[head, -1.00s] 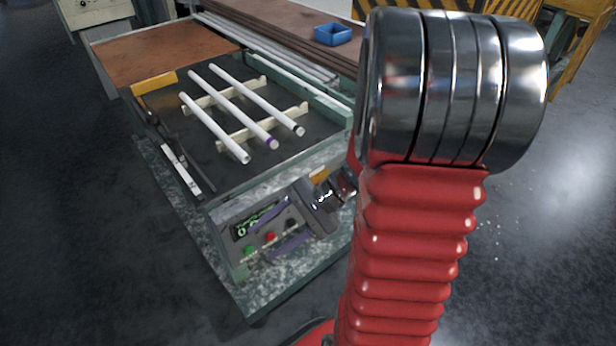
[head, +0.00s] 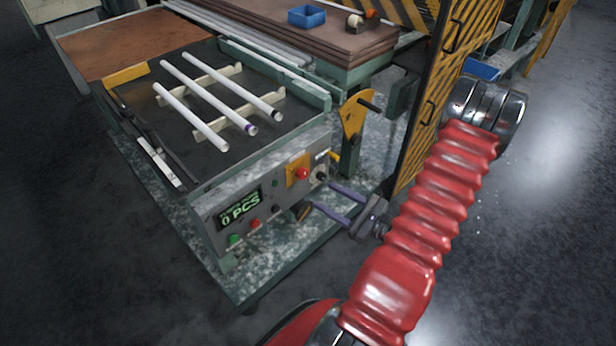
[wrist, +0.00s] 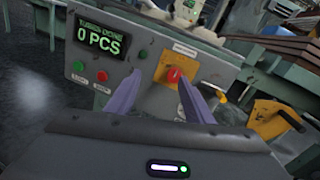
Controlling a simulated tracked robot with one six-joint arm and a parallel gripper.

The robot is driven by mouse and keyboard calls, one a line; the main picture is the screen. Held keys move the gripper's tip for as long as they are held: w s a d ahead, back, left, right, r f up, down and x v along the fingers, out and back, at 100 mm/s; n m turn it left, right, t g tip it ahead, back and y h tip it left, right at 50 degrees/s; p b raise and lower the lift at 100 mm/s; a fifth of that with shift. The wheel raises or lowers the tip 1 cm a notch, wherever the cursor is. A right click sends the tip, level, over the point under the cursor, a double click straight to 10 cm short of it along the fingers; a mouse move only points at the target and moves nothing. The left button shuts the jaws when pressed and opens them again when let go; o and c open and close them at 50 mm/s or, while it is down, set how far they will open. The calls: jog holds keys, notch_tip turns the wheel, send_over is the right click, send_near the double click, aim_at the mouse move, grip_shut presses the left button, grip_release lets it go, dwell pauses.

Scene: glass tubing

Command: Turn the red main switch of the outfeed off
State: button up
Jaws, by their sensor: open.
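The red main switch (head: 302,174) sits on a yellow plate (head: 292,181) on the front panel of the grey outfeed. In the wrist view the red switch (wrist: 173,74) shows just left of the right fingertip. Its handle is too small to read its setting for sure. My gripper (head: 323,195) is open and empty, in front of the panel, below and to the right of the switch in the head view. In the wrist view its two purple fingers (wrist: 159,79) point at the panel, apart from each other. I see no clear contact with the switch.
The panel also has a display (head: 240,208) reading 0 PCS, a green button (head: 234,239), a red button (head: 255,223) and a black knob (head: 321,174). White tubes (head: 206,98) lie on top. A yellow bracket (head: 354,115) and a striped barrier (head: 425,120) stand at the right.

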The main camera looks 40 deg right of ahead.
aim_at(305, 175)
jog(key=s+d+f+m+h, duration=0.2)
jog(key=shift+d+t, duration=0.3)
jog(key=shift+d, duration=0.1)
jog(key=shift+w, duration=0.1)
jog(key=shift+w+a, duration=0.2)
jog(key=shift+w, duration=3.25)
jog(key=shift+w+a, duration=0.2)
jog(key=shift+w, duration=3.2)
jog(key=shift+c, duration=0.5)
jog(key=c, duration=0.9)
jog(key=shift+d, duration=0.15)
jog(key=shift+c, duration=0.2)
